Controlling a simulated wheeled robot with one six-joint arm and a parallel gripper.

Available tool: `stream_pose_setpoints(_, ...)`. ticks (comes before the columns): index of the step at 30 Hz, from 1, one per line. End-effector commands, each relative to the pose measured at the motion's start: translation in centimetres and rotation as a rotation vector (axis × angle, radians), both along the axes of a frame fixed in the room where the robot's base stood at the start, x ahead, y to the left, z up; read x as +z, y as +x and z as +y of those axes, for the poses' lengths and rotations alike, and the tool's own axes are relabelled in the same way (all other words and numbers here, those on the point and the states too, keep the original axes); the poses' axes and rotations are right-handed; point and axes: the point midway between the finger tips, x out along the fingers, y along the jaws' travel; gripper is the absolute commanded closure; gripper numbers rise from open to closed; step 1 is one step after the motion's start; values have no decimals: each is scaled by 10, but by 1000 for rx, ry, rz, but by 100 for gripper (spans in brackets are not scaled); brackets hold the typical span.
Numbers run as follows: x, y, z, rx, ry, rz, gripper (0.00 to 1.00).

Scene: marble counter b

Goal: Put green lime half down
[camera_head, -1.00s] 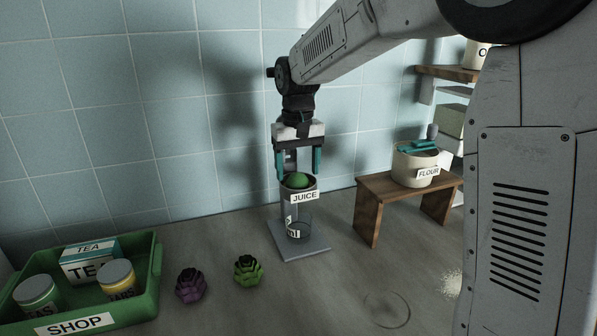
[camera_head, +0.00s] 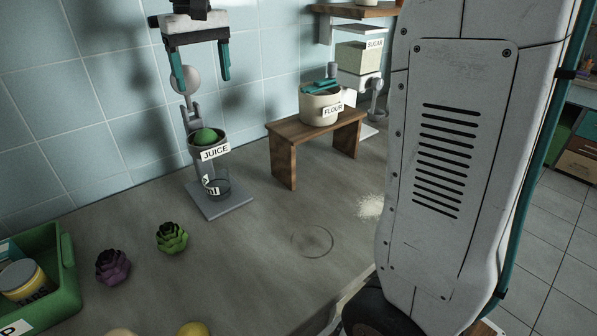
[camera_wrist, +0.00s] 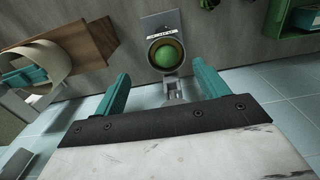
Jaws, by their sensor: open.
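The green lime half (camera_head: 205,137) rests dome up in the top cup of the juicer (camera_head: 210,153), which has a JUICE label. It also shows in the wrist view (camera_wrist: 167,57), inside the round cup. My gripper (camera_head: 204,78) is open and empty, above the juicer and apart from the lime half. In the wrist view its two teal fingers (camera_wrist: 160,85) stand wide apart with nothing between them. A clear measuring cup (camera_head: 216,184) stands on the juicer's base under the cup.
A wooden stand (camera_head: 318,133) with a FLOUR pot (camera_head: 321,104) is right of the juicer. A green succulent (camera_head: 172,238), a purple one (camera_head: 113,266) and a green SHOP crate (camera_head: 62,270) are at left. White powder (camera_head: 371,207) lies on the counter. The front middle is mostly clear.

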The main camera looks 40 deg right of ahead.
Motion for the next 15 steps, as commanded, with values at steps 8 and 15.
stream_pose_setpoints(8, -26, -153, -17, -3, 0, -52, 27)
stream_pose_setpoints(15, -86, -258, -24, -3, -1, -88, 27)
